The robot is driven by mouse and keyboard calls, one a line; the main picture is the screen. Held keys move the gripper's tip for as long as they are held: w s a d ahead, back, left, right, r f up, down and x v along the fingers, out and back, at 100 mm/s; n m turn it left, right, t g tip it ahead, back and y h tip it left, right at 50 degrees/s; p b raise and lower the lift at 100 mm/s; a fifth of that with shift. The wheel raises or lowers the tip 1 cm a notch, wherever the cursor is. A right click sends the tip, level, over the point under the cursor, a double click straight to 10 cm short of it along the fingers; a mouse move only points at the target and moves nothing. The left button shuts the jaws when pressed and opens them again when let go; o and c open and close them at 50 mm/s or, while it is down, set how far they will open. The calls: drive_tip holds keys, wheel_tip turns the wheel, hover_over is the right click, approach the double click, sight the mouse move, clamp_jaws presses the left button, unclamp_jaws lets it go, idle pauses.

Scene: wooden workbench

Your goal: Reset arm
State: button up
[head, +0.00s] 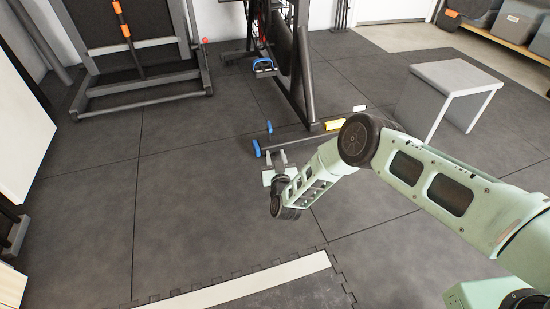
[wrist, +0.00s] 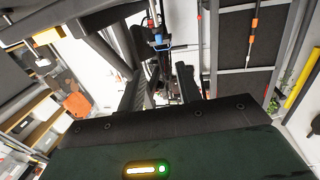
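My arm comes in from the right side of the head view and reaches toward the middle, bent at its joints. My gripper (head: 277,157) is in mid-picture there, with dark floor behind it. In the wrist view my gripper (wrist: 160,84) shows two dark fingers standing apart, with nothing held between them. The gripper looks open and empty. The task names no object.
A grey-topped stool or small table (head: 456,78) stands at the right. A dark metal frame (head: 300,70) stands beyond my gripper, and a sloped frame (head: 140,70) at the upper left. A white panel (head: 22,110) is at the left edge. The floor (head: 180,200) at centre left is clear.

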drive_tip(key=s+a+r+n+g+y+p, duration=0.2)
drive_tip(key=a+r+g+y+p, duration=0.3)
drive_tip(key=r, duration=0.6)
drive_tip(key=s+a+r+n+g+y, duration=0.15)
drive_tip(key=a+r, duration=0.45)
drive_tip(key=r, duration=0.6)
drive_tip(key=s+d+r+n+g+h+p, duration=0.2)
drive_tip(key=s+r+n+g+p, duration=0.3)
drive_tip(key=s+r, duration=0.75)
drive_tip(key=s+d+r+m+g+h+p, duration=0.15)
drive_tip(key=s+d+r, duration=0.25)
drive_tip(key=s+d, duration=0.4)
drive_tip(key=s+d+r+g+h+p, duration=0.15)
drive_tip(key=s+d+r+g, duration=0.35)
drive_tip(key=s, duration=0.6)
drive_tip(key=s+d+r+m+h+p, duration=0.1)
drive_tip(key=s+d+r+h, duration=0.2)
drive_tip(key=s+d, duration=0.5)
wheel_tip(320, 180, up, 38)
drive_tip(key=s+p, duration=0.1)
drive_tip(key=p, duration=3.6)
drive_tip(key=shift+a+p, duration=0.2)
drive_tip(key=shift+p, duration=0.2)
drive_tip(key=shift+f, duration=0.1)
